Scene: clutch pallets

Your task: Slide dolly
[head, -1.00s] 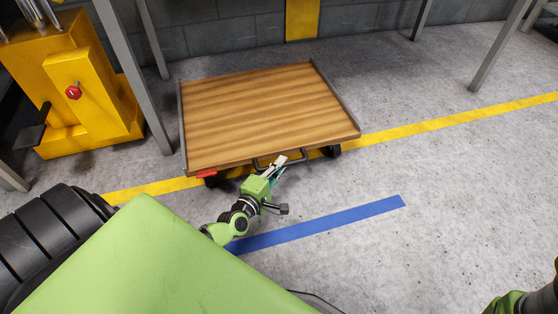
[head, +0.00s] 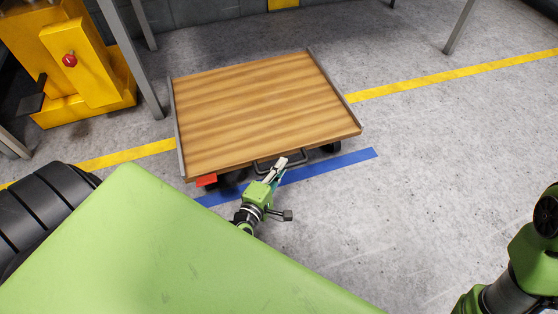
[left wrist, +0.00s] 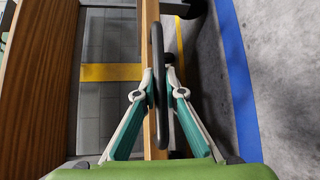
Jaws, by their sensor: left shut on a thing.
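The dolly (head: 255,110) is a flat cart with a wooden deck, grey side rails and dark wheels. It stands on the floor under and in front of a grey-legged frame, and its near edge is over the blue floor line (head: 330,164). A dark bar handle (head: 290,163) sits on its near edge. My left gripper (head: 280,166) is shut on this handle; in the left wrist view its fingers (left wrist: 161,88) close on either side of the dark handle (left wrist: 158,60). My right arm shows at the lower right, but its gripper is outside the view.
A yellow machine (head: 75,60) with a red button stands at the left. Grey legs (head: 132,60) rise beside the dolly and at the upper right. A yellow floor line (head: 450,75) runs behind the dolly's near edge. Floor to the right is clear.

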